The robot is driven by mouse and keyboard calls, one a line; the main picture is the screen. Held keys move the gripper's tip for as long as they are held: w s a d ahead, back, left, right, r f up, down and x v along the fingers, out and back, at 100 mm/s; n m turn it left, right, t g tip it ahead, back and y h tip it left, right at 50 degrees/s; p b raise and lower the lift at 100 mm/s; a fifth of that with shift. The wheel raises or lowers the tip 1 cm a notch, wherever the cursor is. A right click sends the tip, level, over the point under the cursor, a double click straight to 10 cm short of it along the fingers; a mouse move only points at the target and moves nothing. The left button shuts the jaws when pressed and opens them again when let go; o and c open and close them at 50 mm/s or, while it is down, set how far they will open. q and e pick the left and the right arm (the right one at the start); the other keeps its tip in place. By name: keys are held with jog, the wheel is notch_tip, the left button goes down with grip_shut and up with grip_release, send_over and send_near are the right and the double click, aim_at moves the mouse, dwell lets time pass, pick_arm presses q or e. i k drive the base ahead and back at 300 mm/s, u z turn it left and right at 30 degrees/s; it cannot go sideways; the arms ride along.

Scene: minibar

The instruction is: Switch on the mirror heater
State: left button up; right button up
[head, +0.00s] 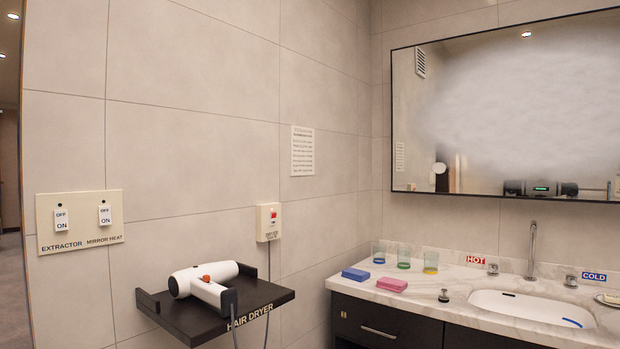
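The mirror heat switch (105,215) is a white rocker on the right of a cream wall plate (84,192) at the left. It has OFF at its top and ON at its bottom, with MIRROR HEAT written below. I cannot tell for sure which end is pressed in. The extractor switch (61,219), a like rocker, is to its left on the same plate. The mirror (408,120) on the back wall has a large grey fogged patch (530,95) over its middle and right. Neither of my grippers is in view.
A white hair dryer (212,285) lies on a dark shelf (262,297) below and right of the plate. Its outlet box (268,222) hangs above. The marble counter (455,290) at right holds glasses, a blue box (356,274), a pink box (391,285) and a sink (530,306).

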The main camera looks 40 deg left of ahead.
aim_at(103, 212)
jog(key=u, duration=2.35)
jog(key=k, duration=0.7)
jog(key=u, duration=0.55)
jog(key=i, duration=1.6)
jog(key=z, duration=0.05)
